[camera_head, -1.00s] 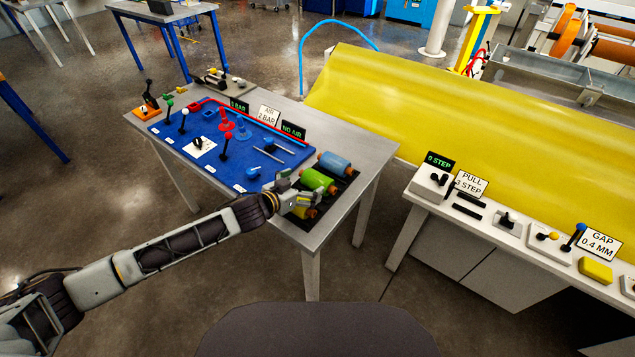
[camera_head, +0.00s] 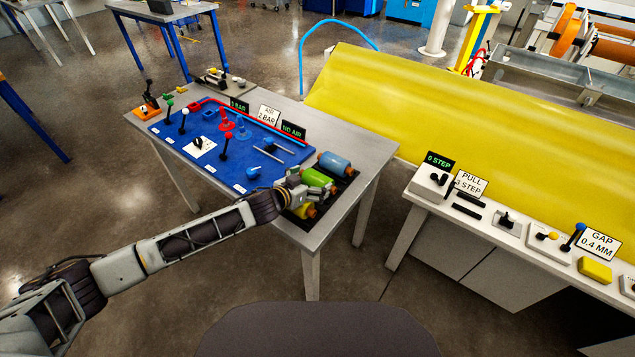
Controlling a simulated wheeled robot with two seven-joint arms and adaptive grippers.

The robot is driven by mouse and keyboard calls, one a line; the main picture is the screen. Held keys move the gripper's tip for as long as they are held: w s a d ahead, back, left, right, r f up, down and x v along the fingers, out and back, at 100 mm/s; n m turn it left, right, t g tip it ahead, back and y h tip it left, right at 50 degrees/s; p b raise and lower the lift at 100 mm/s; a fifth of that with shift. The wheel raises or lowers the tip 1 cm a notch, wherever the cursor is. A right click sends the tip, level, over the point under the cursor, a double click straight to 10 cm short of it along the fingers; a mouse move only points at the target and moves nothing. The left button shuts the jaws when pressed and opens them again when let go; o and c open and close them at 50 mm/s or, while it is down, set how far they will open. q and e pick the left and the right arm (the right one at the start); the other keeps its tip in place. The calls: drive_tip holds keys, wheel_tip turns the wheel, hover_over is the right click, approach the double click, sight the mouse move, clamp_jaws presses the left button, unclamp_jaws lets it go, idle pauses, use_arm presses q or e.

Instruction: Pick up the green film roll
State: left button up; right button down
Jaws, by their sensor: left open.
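The green film roll (camera_head: 318,177) lies on its side on a dark mat (camera_head: 331,197) at the right end of the grey table. It is between a blue roll (camera_head: 335,163) behind it and a yellow roll (camera_head: 303,211) in front. My left gripper (camera_head: 306,189) is open, at the green roll's near left side and partly over the yellow roll. Its fingers are small here, and I cannot tell whether they touch the green roll. The arm hides part of the yellow roll. My right gripper is not in view.
A blue panel (camera_head: 190,150) with levers, a red pipe and small signs covers the table's left part. A yellow sheet (camera_head: 440,115) hangs behind. A white bench (camera_head: 480,222) with controls stands to the right, with a floor gap between.

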use_arm(q)
drive_tip(key=shift+c, duration=0.4)
drive_tip(key=c, duration=0.9)
wheel_tip(320, 180, up, 10)
idle(0.4)
